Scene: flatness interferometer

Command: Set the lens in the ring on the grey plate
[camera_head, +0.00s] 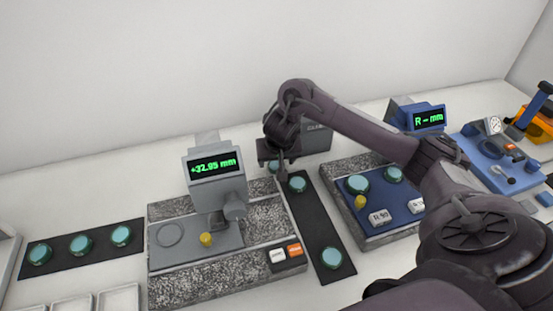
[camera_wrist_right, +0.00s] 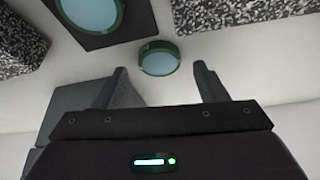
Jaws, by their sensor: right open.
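The grey plate (camera_head: 198,246) bears a thin ring (camera_head: 170,235) at its left, which looks empty. A green-rimmed lens (camera_wrist_right: 158,61) stands on the bare white table. In the head view this lens (camera_head: 274,167) is partly hidden by my right gripper (camera_head: 273,160). The right gripper is open, pointing down behind the dark strip. In the right wrist view its two fingers (camera_wrist_right: 160,80) are apart with the lens beyond and between their tips; I cannot tell whether either touches it. My left gripper is not in view.
A dark strip (camera_head: 316,225) with two lenses lies right of the granite base (camera_head: 215,272). The display head (camera_head: 213,165) and a yellow knob (camera_head: 206,239) stand beside the ring. Another strip (camera_head: 61,256) with lenses lies left. A blue-topped station (camera_head: 385,217) is at right.

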